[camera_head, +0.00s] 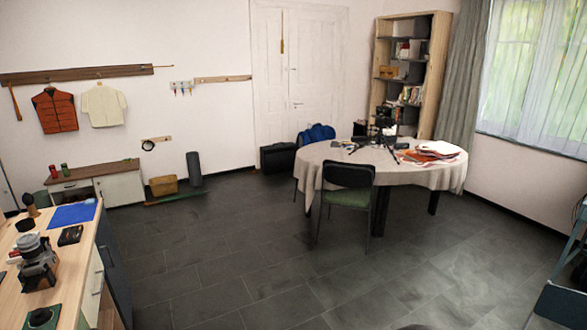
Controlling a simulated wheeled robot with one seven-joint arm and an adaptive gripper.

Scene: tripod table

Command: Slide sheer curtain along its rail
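The sheer curtain (530,85) hangs in front of the bright window at the far right. It is pale and see-through, and greenery shows faintly behind it. A heavier grey-green curtain (463,75) hangs to its left, beside the bookshelf. The rail is out of the frame above, and the right end of the sheer curtain is cut off by the picture edge. My gripper is not in view.
A round table (395,170) with a pale cloth, papers and tools stands before the bookshelf (413,75). A dark chair (348,185) stands at its front. A wooden counter (75,245) lines the left. The tiled floor (270,270) is clear in the middle.

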